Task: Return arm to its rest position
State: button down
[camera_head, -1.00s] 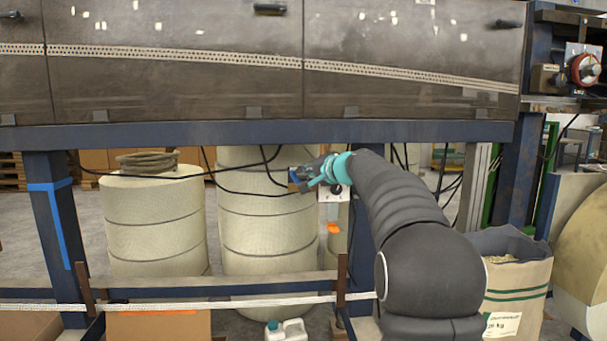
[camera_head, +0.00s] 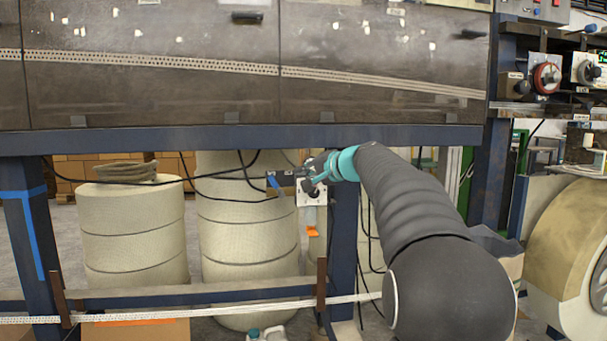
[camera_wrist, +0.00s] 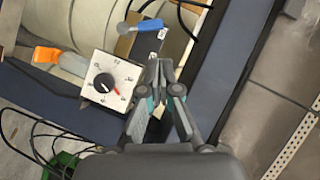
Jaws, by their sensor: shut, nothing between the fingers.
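My arm (camera_head: 412,200) reaches forward from the lower right in the head view, with a teal wrist joint. My gripper (camera_head: 303,180) is at its far end, below the long blue beam and in front of a white dial box. In the wrist view my gripper (camera_wrist: 164,68) is shut and empty, its two fingertips together. The dial box (camera_wrist: 108,82), with a black knob and red mark, shows just left of the fingers.
The blue beam (camera_head: 240,138) runs above my gripper, under dark machine covers (camera_head: 150,70). Large cream rolls (camera_head: 130,228) stand behind at left. Black cables (camera_head: 225,172) hang near the gripper. A white strip (camera_head: 200,312) crosses low in front. A large roll (camera_head: 570,250) stands at right.

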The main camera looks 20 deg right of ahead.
jog(key=s+a+f+n+g+h, duration=0.1)
jog(key=s+f+g, duration=0.2)
jog(key=s+f, duration=0.45)
jog(key=s+a+f+n+g+h, duration=0.1)
jog(key=s+f+g, duration=0.25)
jog(key=f, duration=0.75)
jog(key=s+a+f+n+h, duration=0.1)
jog(key=s+a+f+n, duration=0.1)
jog(key=s, duration=0.9)
jog(key=s+a+f+n+g+h+p, duration=0.1)
jog(key=s+a+f+n, duration=0.1)
jog(key=s, duration=1)
jog(key=s+a+f+n+g+h, duration=0.1)
jog(key=s+a+f+n+h, duration=0.1)
jog(key=s, duration=0.9)
notch_tip(320, 180, down, 3)
jog(key=a+n, duration=0.1)
jog(key=a, duration=0.1)
jog(key=shift+s+a+r+p, duration=0.15)
jog(key=shift+s+a+p, duration=0.15)
jog(key=shift+s, duration=0.1)
